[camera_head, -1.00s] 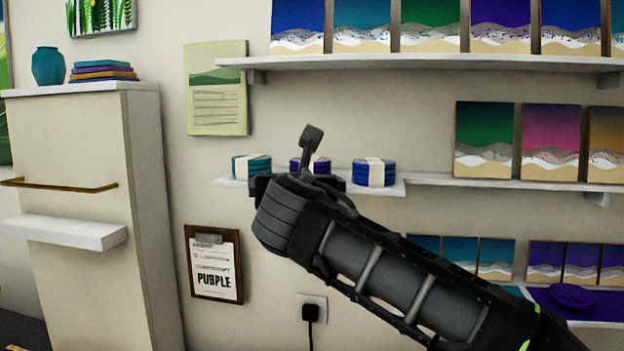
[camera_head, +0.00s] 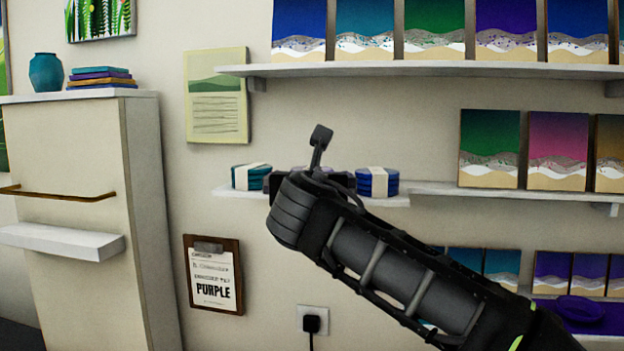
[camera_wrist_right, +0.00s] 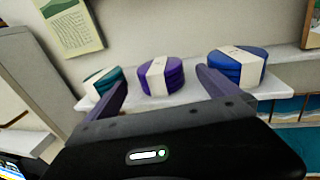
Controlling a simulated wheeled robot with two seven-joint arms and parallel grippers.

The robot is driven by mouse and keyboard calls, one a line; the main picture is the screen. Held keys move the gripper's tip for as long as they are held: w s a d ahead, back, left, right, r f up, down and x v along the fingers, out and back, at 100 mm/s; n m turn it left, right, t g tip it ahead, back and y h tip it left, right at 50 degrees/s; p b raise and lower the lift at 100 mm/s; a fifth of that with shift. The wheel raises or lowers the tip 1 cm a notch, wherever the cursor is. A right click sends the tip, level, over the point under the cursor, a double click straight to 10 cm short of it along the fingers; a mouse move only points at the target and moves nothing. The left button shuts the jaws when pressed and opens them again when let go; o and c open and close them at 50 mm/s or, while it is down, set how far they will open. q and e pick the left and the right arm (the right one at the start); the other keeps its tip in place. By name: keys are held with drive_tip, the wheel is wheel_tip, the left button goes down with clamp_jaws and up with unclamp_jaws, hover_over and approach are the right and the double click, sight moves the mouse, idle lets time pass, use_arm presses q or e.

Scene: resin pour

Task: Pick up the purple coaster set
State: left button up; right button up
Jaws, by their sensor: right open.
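The purple coaster set (camera_wrist_right: 174,75) is a round stack with a pale paper band, standing on the white shelf (camera_wrist_right: 205,108) in the right wrist view. My right gripper (camera_wrist_right: 162,82) is open, with one finger to each side of the purple set in the picture. I cannot tell whether the fingertips reach around it. In the head view my right wrist (camera_head: 300,205) covers almost all of the purple set and the jaws. My left gripper is not in view.
A teal coaster set (camera_head: 250,177) stands left of the purple one and a blue coaster set (camera_head: 377,182) stands right, both near the fingers. A higher shelf (camera_head: 420,70) with paintings runs above. A clipboard (camera_head: 214,275) reading PURPLE hangs below.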

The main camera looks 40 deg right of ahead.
drive_tip(key=p+x, duration=0.1)
drive_tip(key=x, duration=0.4)
drive_tip(key=shift+w, duration=0.15)
idle(0.5)
drive_tip(key=c, duration=1.7)
